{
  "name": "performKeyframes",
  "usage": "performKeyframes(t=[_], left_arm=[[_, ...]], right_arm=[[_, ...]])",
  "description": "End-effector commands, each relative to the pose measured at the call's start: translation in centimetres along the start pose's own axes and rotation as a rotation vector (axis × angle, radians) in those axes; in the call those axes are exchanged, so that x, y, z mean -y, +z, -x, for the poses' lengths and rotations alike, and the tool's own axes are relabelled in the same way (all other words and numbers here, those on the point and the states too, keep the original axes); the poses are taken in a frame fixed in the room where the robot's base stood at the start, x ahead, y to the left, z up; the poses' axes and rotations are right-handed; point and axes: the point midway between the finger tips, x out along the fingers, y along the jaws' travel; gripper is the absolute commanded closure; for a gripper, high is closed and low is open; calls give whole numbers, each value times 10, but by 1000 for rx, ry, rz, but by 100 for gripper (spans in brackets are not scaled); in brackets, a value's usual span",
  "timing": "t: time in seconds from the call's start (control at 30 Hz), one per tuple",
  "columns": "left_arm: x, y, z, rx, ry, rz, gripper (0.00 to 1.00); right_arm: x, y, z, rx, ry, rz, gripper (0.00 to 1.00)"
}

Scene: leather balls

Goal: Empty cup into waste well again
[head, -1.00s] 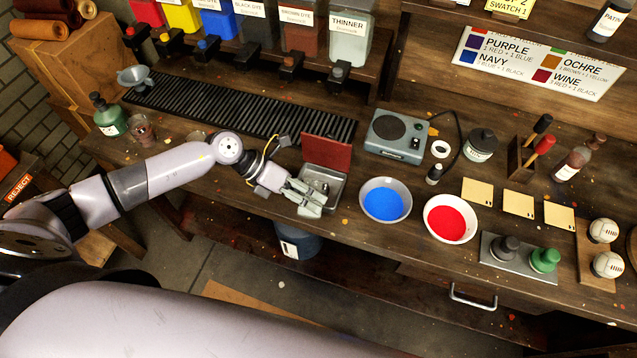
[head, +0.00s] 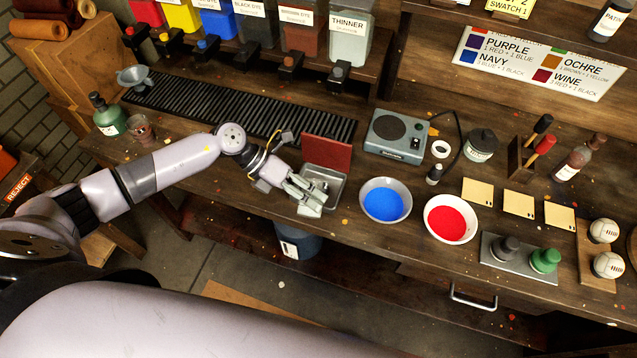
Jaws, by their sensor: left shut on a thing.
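My left gripper (head: 308,194) is shut over the front left of the waste well, a small metal basin (head: 338,190) with a raised red lid (head: 327,153) behind it. The fingers close on a small thing, taken to be the cup, which they mostly hide. I cannot tell whether it is tilted or what is in it. A clear cup with a reddish tint (head: 141,129) stands at the left of the bench, apart from the gripper. My right gripper is not in view.
Bowls of blue (head: 386,200) and red (head: 450,219) dye stand right of the well. A slatted drip rack (head: 240,110) runs under the dye dispensers. A green bottle (head: 107,116) stands at left. A dark bucket (head: 297,243) is below the bench edge.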

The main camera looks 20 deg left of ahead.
Motion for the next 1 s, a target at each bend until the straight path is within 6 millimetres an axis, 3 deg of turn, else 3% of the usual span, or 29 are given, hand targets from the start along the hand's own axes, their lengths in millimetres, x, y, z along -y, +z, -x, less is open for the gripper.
performKeyframes(t=[1.0], left_arm=[[-4, 1, -4, -84, -44, 101, 86]], right_arm=[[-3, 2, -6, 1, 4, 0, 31]])
